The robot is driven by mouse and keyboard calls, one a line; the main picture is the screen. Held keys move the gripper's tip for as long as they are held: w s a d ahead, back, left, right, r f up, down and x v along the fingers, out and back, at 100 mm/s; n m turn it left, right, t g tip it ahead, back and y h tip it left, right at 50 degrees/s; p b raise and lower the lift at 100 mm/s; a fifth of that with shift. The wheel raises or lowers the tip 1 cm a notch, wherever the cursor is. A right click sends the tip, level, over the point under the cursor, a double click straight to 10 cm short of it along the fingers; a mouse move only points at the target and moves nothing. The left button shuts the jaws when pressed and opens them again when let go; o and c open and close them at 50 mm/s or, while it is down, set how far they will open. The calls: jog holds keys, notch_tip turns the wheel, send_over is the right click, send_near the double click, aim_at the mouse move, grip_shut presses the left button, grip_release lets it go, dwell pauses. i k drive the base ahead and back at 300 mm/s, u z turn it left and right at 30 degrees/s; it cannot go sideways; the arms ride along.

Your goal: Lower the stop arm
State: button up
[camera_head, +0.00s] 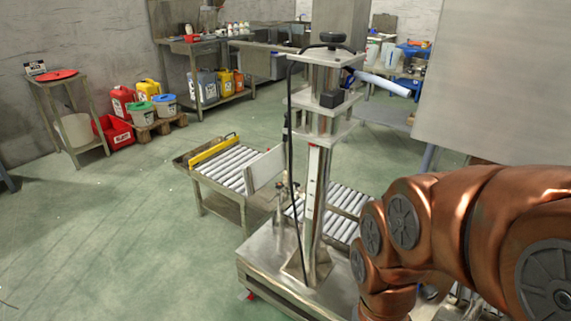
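A yellow bar (215,151) lies across the far left end of a roller conveyor (229,170), with a small dark handle at its right end; it may be the stop arm, but I cannot tell for sure. A lever with a pale cylindrical grip (383,83) sticks out to the right from the upper part of a metal column machine (317,170), sloping slightly down. My copper-coloured arm fills the lower right, well apart from the yellow bar. My gripper does not show; it is out of frame or hidden behind the arm.
A flat pale plate (265,169) stands upright between the conveyor and the column. More rollers (343,208) lie right of the column. A large grey panel (492,80) blocks the upper right. The green floor at left is clear. Red, yellow and grey jugs stand along the back wall.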

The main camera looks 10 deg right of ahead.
aim_at(290, 162)
jog(key=z, duration=0.35)
jog(key=k, duration=0.25)
jog(key=u, duration=1.55)
jog(key=i, duration=0.8)
jog(key=u, duration=0.25)
